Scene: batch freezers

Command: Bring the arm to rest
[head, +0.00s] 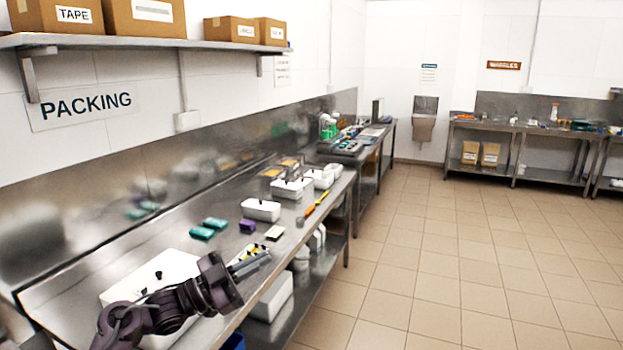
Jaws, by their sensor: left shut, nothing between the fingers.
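My left arm comes in from the bottom left of the head view, over the near end of the steel packing bench (225,262). My left gripper (262,257) is at the bench's front edge, pointing right. Its grey fingers are together and nothing shows between them. The arm hides part of a white tray (172,268) behind it. My right gripper is not in view.
Teal packs (208,228), a purple box (247,226), white tubs (261,209) and an orange-handled tool (316,203) lie farther along the bench. A shelf (140,41) with cartons hangs above. The tiled floor (450,260) on the right is clear.

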